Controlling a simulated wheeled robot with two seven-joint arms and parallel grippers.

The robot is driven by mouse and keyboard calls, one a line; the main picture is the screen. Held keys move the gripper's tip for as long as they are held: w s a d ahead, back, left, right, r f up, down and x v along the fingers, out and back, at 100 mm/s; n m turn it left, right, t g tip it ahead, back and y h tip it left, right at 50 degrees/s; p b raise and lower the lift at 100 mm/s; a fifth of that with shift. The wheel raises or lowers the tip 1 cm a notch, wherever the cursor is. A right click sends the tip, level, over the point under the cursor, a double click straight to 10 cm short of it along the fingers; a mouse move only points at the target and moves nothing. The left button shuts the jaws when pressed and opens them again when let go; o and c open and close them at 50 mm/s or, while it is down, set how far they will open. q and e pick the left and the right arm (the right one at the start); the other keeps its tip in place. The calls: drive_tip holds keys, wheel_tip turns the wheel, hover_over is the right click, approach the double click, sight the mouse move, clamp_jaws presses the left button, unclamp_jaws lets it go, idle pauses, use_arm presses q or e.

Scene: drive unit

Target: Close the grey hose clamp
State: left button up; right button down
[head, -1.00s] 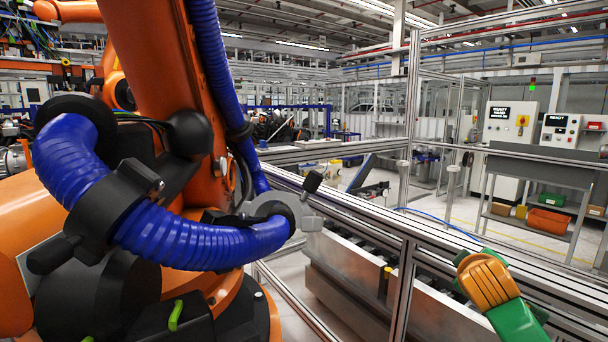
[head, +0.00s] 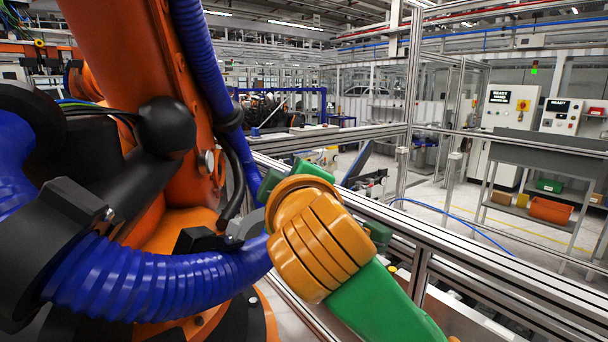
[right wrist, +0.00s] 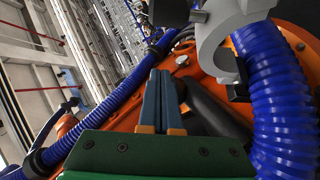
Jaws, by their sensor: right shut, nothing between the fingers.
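The light grey hose clamp (right wrist: 218,45) shows in the right wrist view at the top, right of centre, as a thick curved jaw beside the blue hose (right wrist: 278,110). I cannot tell how far open it is. In the head view my right arm hides most of it; a small grey part (head: 249,226) shows left of my wrist. My right gripper (right wrist: 162,78) has its two blue fingers together and empty, left of the clamp and apart from it in the picture. In the head view its fingers are hidden behind the orange wrist. My left gripper is out of view.
A dark clamp (head: 66,235) holds the blue hose at the left. The large orange robot arm (head: 135,65) stands close behind the hose. An aluminium rail fence (head: 470,255) runs along the right. Control cabinets (head: 508,112) stand farther back.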

drive_tip(key=w+p, duration=0.3)
drive_tip(key=w, duration=0.2)
drive_tip(key=shift+a+r, duration=0.1)
drive_tip(key=shift+a, duration=0.05)
drive_tip(key=shift+w+d+f+p, duration=0.2)
drive_tip(key=shift+w+f+p, duration=0.3)
drive_tip(key=shift+w, duration=0.1)
drive_tip(key=shift+s+d+f+p, duration=0.2)
drive_tip(key=shift+d+f, duration=0.2)
drive_tip(key=shift+d, duration=0.2)
drive_tip(key=shift+s+d+f+p, duration=0.1)
drive_tip(key=shift+s+d+f, duration=0.1)
drive_tip(key=shift+d+f, duration=0.3)
drive_tip(key=shift+s+d, duration=0.25)
drive_tip(key=shift+d, duration=0.15)
drive_tip(key=shift+a, duration=0.15)
